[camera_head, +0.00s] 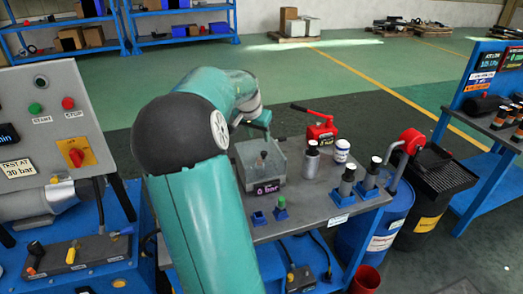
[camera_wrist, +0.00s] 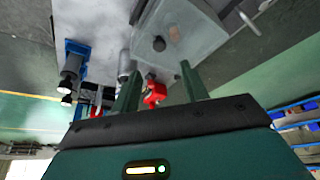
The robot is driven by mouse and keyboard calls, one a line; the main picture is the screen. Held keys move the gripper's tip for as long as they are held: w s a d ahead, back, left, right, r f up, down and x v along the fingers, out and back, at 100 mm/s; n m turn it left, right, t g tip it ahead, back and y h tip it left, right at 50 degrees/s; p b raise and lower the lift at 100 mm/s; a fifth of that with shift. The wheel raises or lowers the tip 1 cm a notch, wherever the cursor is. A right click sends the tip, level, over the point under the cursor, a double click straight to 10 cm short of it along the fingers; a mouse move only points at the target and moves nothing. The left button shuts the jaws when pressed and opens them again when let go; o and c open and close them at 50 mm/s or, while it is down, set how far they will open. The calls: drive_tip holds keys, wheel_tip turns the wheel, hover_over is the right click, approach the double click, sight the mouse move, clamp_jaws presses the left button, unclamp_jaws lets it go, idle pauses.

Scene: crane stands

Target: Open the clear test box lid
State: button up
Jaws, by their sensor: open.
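The clear test box (camera_head: 240,172) stands on the grey bench top, with a "0 bar" sign at its front. It also shows at the top of the wrist view (camera_wrist: 190,40). A dark, upright piece shows through its clear walls. No raised lid shows; the lid's edge is hard to tell from the walls. My gripper (camera_head: 252,124) is above the far side of the box, pointing down. In the wrist view its two green fingers (camera_wrist: 160,72) are apart with nothing held between them. I cannot tell whether a finger touches the box.
A red hand-lever device (camera_head: 322,131) stands right of the box. Several black-and-silver cylinders (camera_head: 347,181) and a white jar (camera_head: 341,150) stand further right. Small blue holders (camera_head: 259,218) are in front. A control panel (camera_head: 48,120) is at left. Blue drum (camera_head: 385,225) beyond the bench's right edge.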

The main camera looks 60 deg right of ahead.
sight(264, 152)
drive_tip(key=x, duration=0.9)
drive_tip(key=shift+f, duration=0.3)
clamp_jaws()
